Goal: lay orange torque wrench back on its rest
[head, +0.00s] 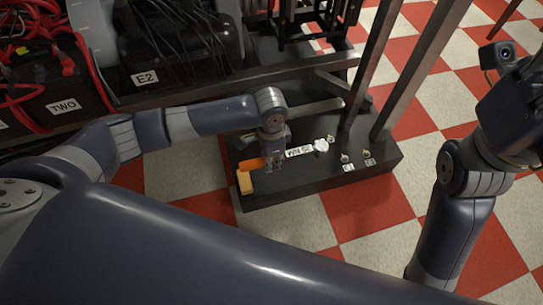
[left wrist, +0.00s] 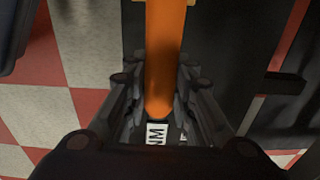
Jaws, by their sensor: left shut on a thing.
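The orange torque wrench (head: 250,164) is at the left end of a low black platform, and my left gripper (head: 273,161) is at its right end. In the left wrist view, the wrench's orange handle (left wrist: 165,55) lies lengthwise between the two fingers of my left gripper (left wrist: 163,100), which is shut on it. A yellow-orange block (head: 245,182), seemingly the rest, stands at the platform's left edge beside the wrench. I cannot tell whether the wrench touches it. My right wrist end (head: 510,100) is at the right edge, its fingers not clear.
The black platform (head: 285,193) carries white labels (head: 300,151), a pale round part (head: 321,145) and small metal fittings. Slanted metal posts (head: 372,65) rise behind it. Black batteries with red cables (head: 62,95) fill the upper left. Red and white floor tiles are clear in front.

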